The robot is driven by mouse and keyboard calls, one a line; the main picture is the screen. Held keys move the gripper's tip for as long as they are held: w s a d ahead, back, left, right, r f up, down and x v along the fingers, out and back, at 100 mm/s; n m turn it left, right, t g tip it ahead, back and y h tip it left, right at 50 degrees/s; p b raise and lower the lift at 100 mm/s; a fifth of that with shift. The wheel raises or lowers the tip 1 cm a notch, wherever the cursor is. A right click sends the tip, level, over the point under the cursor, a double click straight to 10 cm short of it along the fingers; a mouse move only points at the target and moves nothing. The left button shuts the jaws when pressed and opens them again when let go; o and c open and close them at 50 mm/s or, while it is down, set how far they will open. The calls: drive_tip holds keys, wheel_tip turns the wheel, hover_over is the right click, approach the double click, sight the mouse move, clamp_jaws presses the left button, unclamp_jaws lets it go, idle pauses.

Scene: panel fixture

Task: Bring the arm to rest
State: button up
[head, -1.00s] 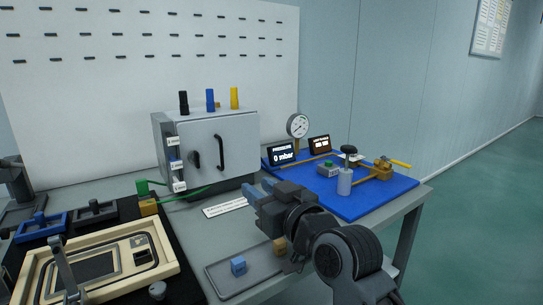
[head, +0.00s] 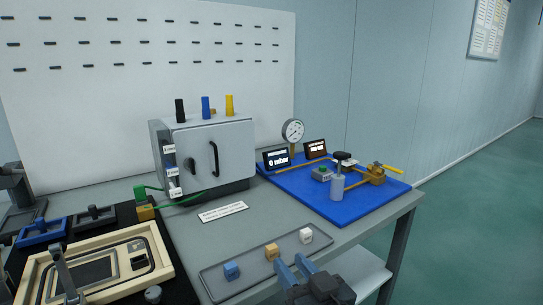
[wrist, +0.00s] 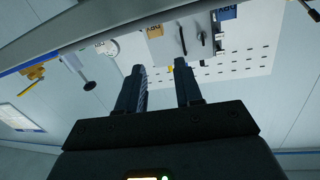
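My gripper (head: 292,272) is low at the bottom of the head view, by the front edge of the table. Its two fingers stand apart with nothing between them. In the wrist view the gripper (wrist: 160,85) also shows two separated fingers and an empty gap. The wrist picture is turned, with the table edge across the top and the wall behind. Most of my arm is outside the head view.
A grey tray (head: 218,284) with blue, orange and white cubes lies close to my gripper. Behind are a grey cabinet (head: 230,150) and a blue board (head: 325,205) with a gauge (head: 293,131). A cream fixture (head: 40,272) is at left. Open floor (head: 480,200) lies right.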

drive_tip(key=s+d+f+m+h+p, duration=0.1)
drive_tip(key=s+d+f+h, duration=0.15)
drive_tip(key=s, duration=0.35)
drive_tip(key=s+d+f+m+h+p, duration=0.1)
drive_tip(key=s+d+f+m, duration=0.2)
drive_tip(key=s, duration=0.4)
drive_tip(key=s+d+r+h+p, duration=0.1)
drive_tip(key=s+d+r+p, duration=0.1)
drive_tip(key=s, duration=0.7)
drive_tip(key=s+d+r+h+p, duration=0.1)
drive_tip(key=s+d+r, duration=0.3)
drive_tip(key=s, duration=0.6)
drive_tip(key=s+d+r+g+h+p, duration=0.1)
drive_tip(key=s+d+r+p, duration=0.2)
drive_tip(key=s+d, duration=0.3)
drive_tip(key=s, duration=0.4)
drive_tip(key=shift+s+r+h, duration=0.15)
drive_tip(key=shift+r+h, duration=0.15)
drive_tip(key=shift+h, duration=0.05)
